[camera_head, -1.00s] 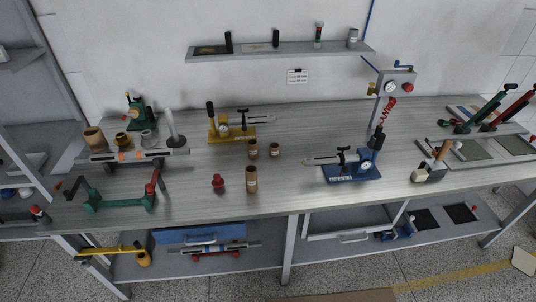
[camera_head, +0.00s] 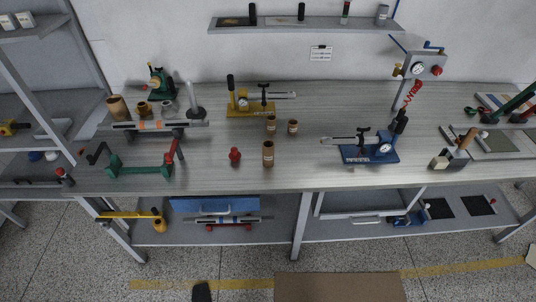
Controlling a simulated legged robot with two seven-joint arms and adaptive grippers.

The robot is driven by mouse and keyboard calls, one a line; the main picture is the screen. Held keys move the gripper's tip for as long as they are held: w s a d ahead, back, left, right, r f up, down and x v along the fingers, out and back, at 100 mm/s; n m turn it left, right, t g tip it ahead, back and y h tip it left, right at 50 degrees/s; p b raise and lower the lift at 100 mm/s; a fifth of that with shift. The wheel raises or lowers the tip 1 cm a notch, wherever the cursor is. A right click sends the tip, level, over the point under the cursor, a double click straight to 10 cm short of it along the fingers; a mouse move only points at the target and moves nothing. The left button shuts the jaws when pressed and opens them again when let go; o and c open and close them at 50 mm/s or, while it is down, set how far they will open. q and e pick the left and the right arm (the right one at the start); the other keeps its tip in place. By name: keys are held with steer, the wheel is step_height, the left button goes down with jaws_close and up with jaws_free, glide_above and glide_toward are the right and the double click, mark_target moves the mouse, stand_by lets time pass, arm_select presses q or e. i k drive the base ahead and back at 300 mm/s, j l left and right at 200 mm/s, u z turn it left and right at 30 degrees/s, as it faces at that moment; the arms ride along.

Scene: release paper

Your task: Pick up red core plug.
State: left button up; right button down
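The red core plug (camera_head: 235,155) stands upright on the grey workbench (camera_head: 330,178), left of the middle and near the front edge. It is small, with a knob on top. A tan cylinder (camera_head: 268,154) stands just to its right, apart from it. Neither of my grippers clearly shows in the head view. A dark shape (camera_head: 202,291) at the bottom edge is too cut off to identify.
A green frame (camera_head: 140,169) lies left of the plug, with a rack of cylinders behind it. A yellow device (camera_head: 250,107) and two short tan cylinders stand farther back. A blue device (camera_head: 368,149) is to the right. Bench around the plug is clear.

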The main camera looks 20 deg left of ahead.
mark_target(236, 155)
steer(key=i+u, duration=0.65)
steer(key=i, duration=0.1)
